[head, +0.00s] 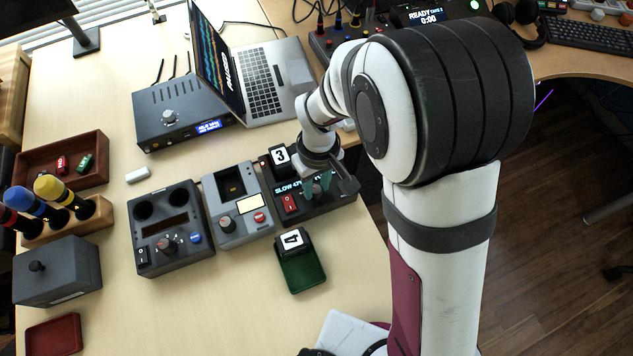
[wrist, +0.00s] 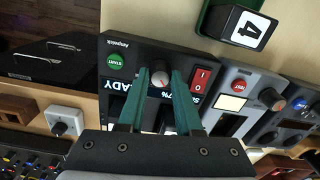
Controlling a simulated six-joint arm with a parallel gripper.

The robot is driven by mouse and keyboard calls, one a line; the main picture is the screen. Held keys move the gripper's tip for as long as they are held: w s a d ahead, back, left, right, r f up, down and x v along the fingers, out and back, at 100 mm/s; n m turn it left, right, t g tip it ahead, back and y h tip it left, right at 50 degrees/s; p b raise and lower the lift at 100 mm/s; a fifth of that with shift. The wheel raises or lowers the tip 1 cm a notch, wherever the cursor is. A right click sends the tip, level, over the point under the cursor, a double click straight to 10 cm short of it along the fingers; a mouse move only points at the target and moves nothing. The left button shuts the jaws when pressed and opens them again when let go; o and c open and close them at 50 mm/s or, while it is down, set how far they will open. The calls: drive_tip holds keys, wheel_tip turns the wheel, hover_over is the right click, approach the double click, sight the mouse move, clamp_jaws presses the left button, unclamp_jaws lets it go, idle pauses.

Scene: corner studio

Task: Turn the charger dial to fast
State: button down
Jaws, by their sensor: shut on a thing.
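The charger (head: 342,196) is a dark box at the table's right edge, with a display whose readable part says SLOW. It also shows in the wrist view (wrist: 120,47), with a green START button (wrist: 115,62), a red rocker switch (wrist: 199,80) and pieces of the display reading ADY and SLOW. Its round grey dial (wrist: 160,74) sits between them. My gripper (wrist: 160,78) has its teal fingers shut on the dial, one on each side. In the head view my gripper (head: 317,184) reaches down over the charger and hides the dial. The dial's pointer direction is unclear.
A battery marked 4 (head: 292,240) stands in a green tray (head: 304,277) in front of the charger. A battery marked 3 (head: 280,156) is at the charger's back. A grey tester (head: 226,215) stands close on the left. A laptop (head: 262,85) is behind.

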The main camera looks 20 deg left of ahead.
sight(318, 190)
drive_tip(key=m, duration=0.4)
drive_tip(key=shift+m, duration=1.9)
drive_tip(key=c, duration=0.6)
unclamp_jaws()
drive_tip(key=r, duration=1.6)
drive_tip(key=shift+d, duration=0.2)
